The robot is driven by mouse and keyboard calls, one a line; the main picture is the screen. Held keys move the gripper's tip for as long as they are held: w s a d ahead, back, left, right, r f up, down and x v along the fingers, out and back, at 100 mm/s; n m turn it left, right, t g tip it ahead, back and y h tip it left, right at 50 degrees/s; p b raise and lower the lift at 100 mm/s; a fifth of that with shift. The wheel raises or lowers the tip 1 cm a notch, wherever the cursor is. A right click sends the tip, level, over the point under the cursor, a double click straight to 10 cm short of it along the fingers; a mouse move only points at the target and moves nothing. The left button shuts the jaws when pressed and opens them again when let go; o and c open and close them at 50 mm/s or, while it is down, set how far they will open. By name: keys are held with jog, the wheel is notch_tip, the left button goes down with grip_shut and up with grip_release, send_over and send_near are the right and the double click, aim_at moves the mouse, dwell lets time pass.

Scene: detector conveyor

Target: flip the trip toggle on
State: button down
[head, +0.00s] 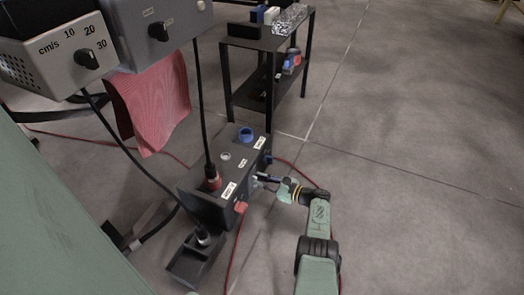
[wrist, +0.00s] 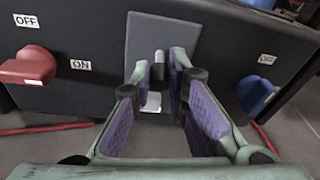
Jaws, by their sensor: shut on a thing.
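The dark control box (head: 212,208) stands low on the floor side in the head view. My gripper (head: 258,180) reaches its right-hand face from the right. In the wrist view, a grey plate (wrist: 160,30) is set on that face, with a small toggle lever (wrist: 157,58) at its middle. My gripper (wrist: 160,75) is closed around this lever, one fingertip on each side. A small white piece (wrist: 152,102) shows below it, between the fingers. The fingers partly hide the toggle, and its exact tilt is hard to tell.
A red handle (wrist: 28,68) with OFF and ON labels is left of the plate; a blue knob (wrist: 254,92) is right. A red plug (head: 212,182) and blue cap (head: 245,134) are on top. A black shelf table (head: 262,42) stands behind. Floor to the right is clear.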

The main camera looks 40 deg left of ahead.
aim_at(257, 177)
notch_tip(257, 177, up, 2)
jog(key=h+p, duration=0.2)
jog(key=p, duration=0.3)
jog(key=shift+r+t+h, duration=0.15)
jog(key=shift+t+h, duration=0.15)
jog(key=p, duration=0.1)
jog(key=h+p, duration=0.1)
jog(key=p, duration=0.1)
jog(key=shift+a+r+h, duration=0.1)
jog(key=shift+r+h, duration=0.15)
jog(key=shift+h, duration=0.05)
jog(key=h+p, duration=0.1)
jog(key=p, duration=0.1)
jog(key=t+h+p, duration=0.1)
jog(key=h+p, duration=0.1)
jog(key=p, duration=0.1)
jog(key=shift+a+r, duration=0.2)
jog(key=shift+h+p, duration=0.35)
jog(key=shift+h, duration=0.05)
jog(key=shift+f, duration=0.1)
jog(key=c, duration=1.6)
grip_release()
jog(key=shift+s, duration=0.1)
jog(key=shift+o, duration=0.2)
